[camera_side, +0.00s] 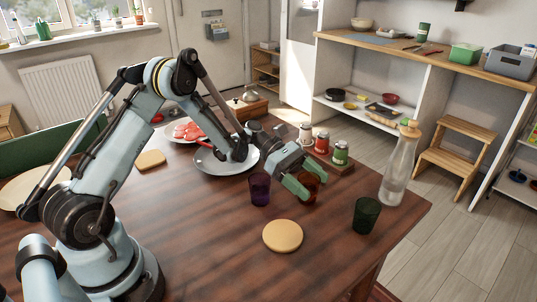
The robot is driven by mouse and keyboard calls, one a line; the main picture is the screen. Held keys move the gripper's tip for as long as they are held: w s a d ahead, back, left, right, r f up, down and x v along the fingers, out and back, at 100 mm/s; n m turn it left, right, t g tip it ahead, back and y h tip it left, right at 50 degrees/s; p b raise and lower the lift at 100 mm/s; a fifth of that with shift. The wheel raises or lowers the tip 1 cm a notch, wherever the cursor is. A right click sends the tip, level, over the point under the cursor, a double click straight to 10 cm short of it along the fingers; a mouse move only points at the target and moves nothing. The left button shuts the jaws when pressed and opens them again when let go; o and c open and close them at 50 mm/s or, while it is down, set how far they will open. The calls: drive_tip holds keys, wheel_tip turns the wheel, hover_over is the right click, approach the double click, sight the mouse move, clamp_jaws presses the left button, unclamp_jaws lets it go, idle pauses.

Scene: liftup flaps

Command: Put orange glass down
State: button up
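The orange glass (309,186) is a small dark orange-brown tumbler, upright, over the right part of the wooden table. My gripper (306,181) has green fingers, one on each side of the glass, and appears shut on it. The fingers hide part of the glass. I cannot tell whether its base touches the table (215,255). A purple glass (260,189) stands just left of my gripper. A dark green glass (366,215) stands farther right, near the table edge.
A round wooden coaster (282,236) lies in front of the glasses. A corked bottle (399,168) stands at the right. Behind my gripper are jars (341,153) on a tray and a grey plate (212,164). The front of the table is clear.

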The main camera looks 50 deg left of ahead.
drive_tip(key=shift+o, duration=0.5)
drive_tip(key=shift+a, duration=0.25)
drive_tip(key=r+v, duration=0.1)
drive_tip(key=v, duration=1)
drive_tip(key=s+d+r+m+y, duration=0.3)
drive_tip(key=d+r+m+y, duration=0.2)
drive_tip(key=d+m+y, duration=0.15)
drive_tip(key=s+d+r+m+t+y, duration=0.1)
drive_tip(key=s+d+m+t+y, duration=0.1)
drive_tip(key=s+m+y, duration=0.4)
drive_tip(key=s+m+t, duration=0.1)
drive_tip(key=s+m, duration=0.2)
drive_tip(key=m, duration=0.1)
drive_tip(key=shift+s, duration=0.35)
drive_tip(key=shift+o, duration=0.2)
drive_tip(key=m, duration=0.1)
drive_tip(key=s+m+t+y, duration=0.1)
drive_tip(key=m, duration=0.1)
drive_tip(key=shift+s+a+m+t, duration=0.3)
drive_tip(key=shift+m, duration=0.05)
drive_tip(key=shift+w, duration=0.1)
